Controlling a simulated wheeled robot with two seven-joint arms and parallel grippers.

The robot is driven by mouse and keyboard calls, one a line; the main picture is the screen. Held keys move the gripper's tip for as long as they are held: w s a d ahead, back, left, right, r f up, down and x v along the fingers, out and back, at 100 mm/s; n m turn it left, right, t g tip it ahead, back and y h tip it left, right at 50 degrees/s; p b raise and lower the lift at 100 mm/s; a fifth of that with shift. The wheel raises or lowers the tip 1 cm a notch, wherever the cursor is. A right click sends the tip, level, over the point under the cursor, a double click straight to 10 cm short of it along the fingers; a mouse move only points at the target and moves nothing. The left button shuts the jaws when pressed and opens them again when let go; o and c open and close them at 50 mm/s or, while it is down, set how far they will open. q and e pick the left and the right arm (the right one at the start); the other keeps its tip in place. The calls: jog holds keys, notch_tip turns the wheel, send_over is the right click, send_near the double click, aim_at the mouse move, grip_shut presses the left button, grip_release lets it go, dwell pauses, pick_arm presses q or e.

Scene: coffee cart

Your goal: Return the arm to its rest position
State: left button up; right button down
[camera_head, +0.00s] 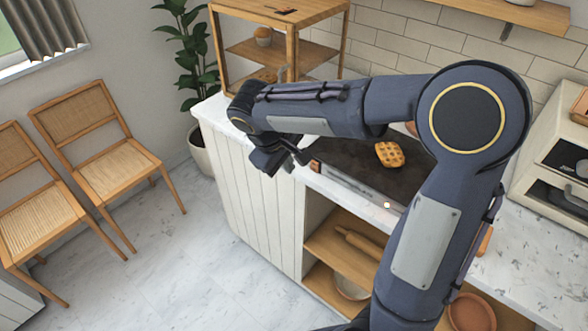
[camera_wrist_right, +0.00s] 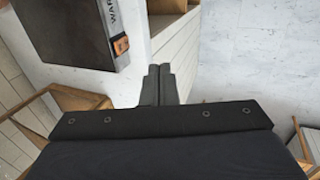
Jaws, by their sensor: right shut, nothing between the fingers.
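My right arm reaches across the head view from the lower right, over the counter. Its gripper (camera_head: 292,163) is at the counter's front edge, left of the dark hot plate (camera_head: 345,160). In the right wrist view the two fingers of the right gripper (camera_wrist_right: 158,85) are together and hold nothing. The dark plate unit (camera_wrist_right: 75,30) shows at the upper left of that view, with an orange switch. My left gripper is not in view.
A waffle (camera_head: 390,154) lies on the hot plate. A wooden display case (camera_head: 292,45) stands at the back of the counter. Below are shelves with a rolling pin (camera_head: 360,243) and bowls. Chairs (camera_head: 110,165) stand at the left. The floor (camera_head: 170,260) between is clear.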

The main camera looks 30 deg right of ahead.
jog(key=shift+s+a+r, duration=0.15)
jog(key=shift+a+r, duration=0.15)
jog(key=shift+r, duration=0.25)
jog(key=s+a+m+t+y, duration=0.1)
jog(key=s+m+t+y, duration=0.1)
jog(key=s, duration=0.8)
jog(key=s+a+f+m+t+y, duration=0.1)
jog(key=s+m+y, duration=0.3)
jog(key=s, duration=0.6)
jog(key=shift+s+a+t+y, duration=0.3)
jog(key=shift+t+y, duration=0.2)
jog(key=shift+y, duration=0.4)
jog(key=shift+f, duration=0.1)
